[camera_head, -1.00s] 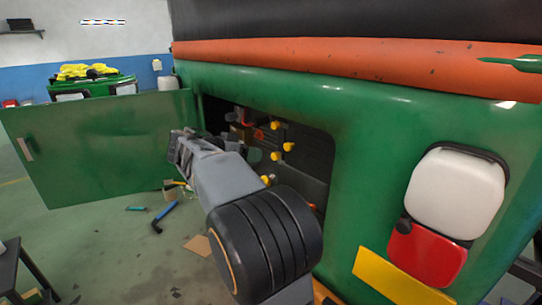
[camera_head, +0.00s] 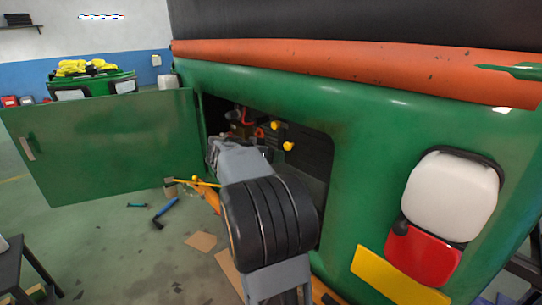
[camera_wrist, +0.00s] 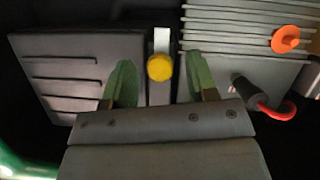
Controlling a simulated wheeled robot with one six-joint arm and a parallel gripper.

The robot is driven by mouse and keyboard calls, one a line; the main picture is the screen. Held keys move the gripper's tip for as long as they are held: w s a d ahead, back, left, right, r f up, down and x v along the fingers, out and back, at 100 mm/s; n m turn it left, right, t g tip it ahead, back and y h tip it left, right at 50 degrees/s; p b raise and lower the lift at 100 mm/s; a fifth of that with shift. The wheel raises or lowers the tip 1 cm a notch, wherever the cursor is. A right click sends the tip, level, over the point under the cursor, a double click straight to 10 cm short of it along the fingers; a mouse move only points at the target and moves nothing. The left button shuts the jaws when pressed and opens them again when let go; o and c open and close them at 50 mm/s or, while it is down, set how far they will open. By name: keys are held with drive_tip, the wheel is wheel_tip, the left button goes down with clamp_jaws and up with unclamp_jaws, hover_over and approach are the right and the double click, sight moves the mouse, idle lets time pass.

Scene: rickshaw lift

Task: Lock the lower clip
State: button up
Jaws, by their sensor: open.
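A round yellow knob (camera_wrist: 159,67) on a narrow upright strip shows in the wrist view; I cannot tell for sure whether it belongs to the lower clip. My gripper (camera_wrist: 160,88) is open, with one green finger on each side of the knob and a gap to each. Whether the fingers reach as deep as the knob is unclear. In the head view, two yellow knobs (camera_head: 276,125) (camera_head: 288,146) show inside the open compartment (camera_head: 318,165). My arm covers the lower part of the compartment, and my fingertips are hard to make out there.
The green door (camera_head: 105,145) stands open at the left. In the wrist view, a slotted grey box (camera_wrist: 80,70) lies left of my fingers. Tools lie on the floor.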

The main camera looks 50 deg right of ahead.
drive_tip(key=c, duration=0.9)
drive_tip(key=shift+c, duration=0.2)
drive_tip(key=shift+f+n, duration=0.1)
drive_tip(key=shift+n, duration=0.2)
drive_tip(key=n+g+h, duration=0.1)
drive_tip(key=n+g, duration=0.1)
drive_tip(key=n, duration=0.2)
drive_tip(key=n+g+h, duration=0.1)
drive_tip(key=n+g, duration=0.1)
drive_tip(key=n, duration=0.2)
drive_tip(key=n+g+h, duration=0.1)
drive_tip(key=n+g, duration=0.1)
drive_tip(key=n, duration=0.3)
drive_tip(key=shift+w+f, duration=0.3)
drive_tip(key=shift+n+h, duration=0.3)
drive_tip(key=shift+n, duration=0.1)
drive_tip(key=o, duration=0.9)
